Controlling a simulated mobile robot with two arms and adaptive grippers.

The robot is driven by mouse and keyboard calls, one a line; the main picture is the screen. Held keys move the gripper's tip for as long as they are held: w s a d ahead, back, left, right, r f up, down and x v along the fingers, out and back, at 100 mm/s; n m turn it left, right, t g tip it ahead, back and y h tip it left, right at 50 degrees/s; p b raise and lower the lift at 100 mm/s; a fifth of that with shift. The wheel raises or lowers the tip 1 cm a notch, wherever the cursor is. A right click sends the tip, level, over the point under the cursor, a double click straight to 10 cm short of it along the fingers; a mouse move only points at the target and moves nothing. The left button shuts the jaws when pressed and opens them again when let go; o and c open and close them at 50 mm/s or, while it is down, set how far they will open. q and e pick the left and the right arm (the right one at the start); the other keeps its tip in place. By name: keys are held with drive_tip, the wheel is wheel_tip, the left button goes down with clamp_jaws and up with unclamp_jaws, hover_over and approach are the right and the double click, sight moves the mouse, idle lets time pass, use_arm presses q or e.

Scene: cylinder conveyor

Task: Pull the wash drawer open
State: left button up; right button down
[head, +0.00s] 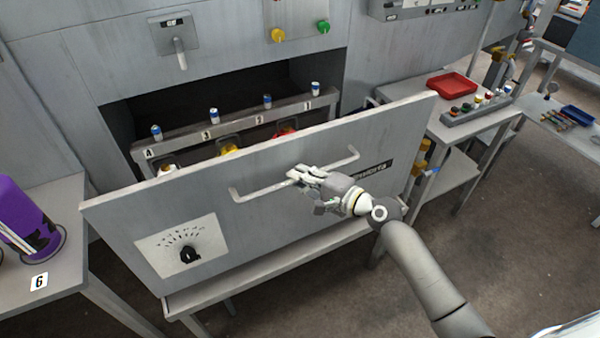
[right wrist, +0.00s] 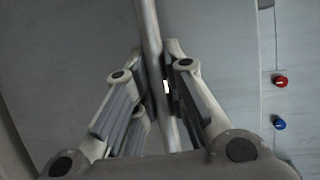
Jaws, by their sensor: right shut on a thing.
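The wash drawer (head: 300,225) has a wide grey front panel with a long bar handle (head: 262,191), a dial (head: 188,254) at its lower left and a dark label at the right. The drawer stands out from the cabinet, and its inside shows behind the panel. My right gripper (head: 303,176) is at the middle of the handle and shut on it. In the right wrist view the handle bar (right wrist: 150,40) runs between the fingers of my right gripper (right wrist: 160,85). My left gripper is not in view.
Behind the panel is a rack (head: 240,122) with several blue-and-white vials and numbered slots. A side table (head: 40,262) with a purple container (head: 28,218) stands at left. A table with a red tray (head: 452,86) stands at right. Open floor lies at lower right.

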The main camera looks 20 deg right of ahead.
drive_tip(key=shift+s+d, duration=0.1)
drive_tip(key=shift+s, duration=0.35)
drive_tip(key=c, duration=1.5)
unclamp_jaws()
drive_tip(key=shift+o, duration=0.2)
drive_tip(key=v, duration=1.2)
